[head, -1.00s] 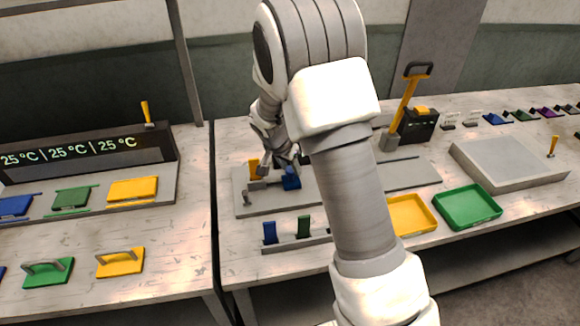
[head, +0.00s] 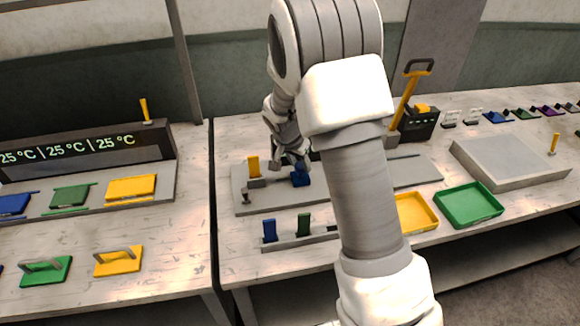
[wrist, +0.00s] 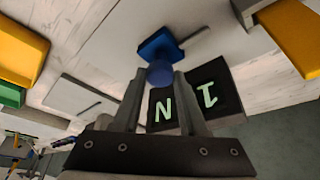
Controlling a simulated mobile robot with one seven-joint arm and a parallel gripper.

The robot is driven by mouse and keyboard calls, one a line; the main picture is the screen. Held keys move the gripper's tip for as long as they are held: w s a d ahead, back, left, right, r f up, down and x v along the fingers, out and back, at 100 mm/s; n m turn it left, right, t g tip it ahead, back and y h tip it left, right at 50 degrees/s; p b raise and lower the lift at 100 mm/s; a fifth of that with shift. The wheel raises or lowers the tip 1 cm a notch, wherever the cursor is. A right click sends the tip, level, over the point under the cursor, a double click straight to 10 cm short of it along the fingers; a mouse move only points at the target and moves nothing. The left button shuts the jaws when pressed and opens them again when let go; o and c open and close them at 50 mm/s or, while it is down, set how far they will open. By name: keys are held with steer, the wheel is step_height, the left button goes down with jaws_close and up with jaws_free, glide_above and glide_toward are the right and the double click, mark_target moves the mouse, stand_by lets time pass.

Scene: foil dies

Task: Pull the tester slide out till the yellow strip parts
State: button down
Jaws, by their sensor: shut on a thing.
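The tester is a grey plate (head: 242,200) on the right-hand bench. A yellow upright piece (head: 253,166) stands on a grey block at its left end; it also shows at the right of the wrist view (wrist: 292,38). The blue slide (head: 300,176) is right of it, with a clear gap between. In the wrist view the blue slide (wrist: 157,44) has a round blue knob (wrist: 160,73), and my gripper (wrist: 160,80) is shut on that knob. I cannot make out a yellow strip joining the two, nor whether it is whole or parted.
A dark display reading "N" and "1" (wrist: 195,98) lies close behind my fingers. Blue and green upright pieces (head: 303,224) stand on a rail in front of the plate.

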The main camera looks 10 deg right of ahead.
steer(key=d, duration=0.4)
steer(key=shift+d+b, duration=0.35)
steer(key=shift+c, duration=2.3)
jaws_free()
steer(key=v, duration=1.7)
steer(key=shift+r, duration=0.2)
steer(key=shift+s+a, duration=0.1)
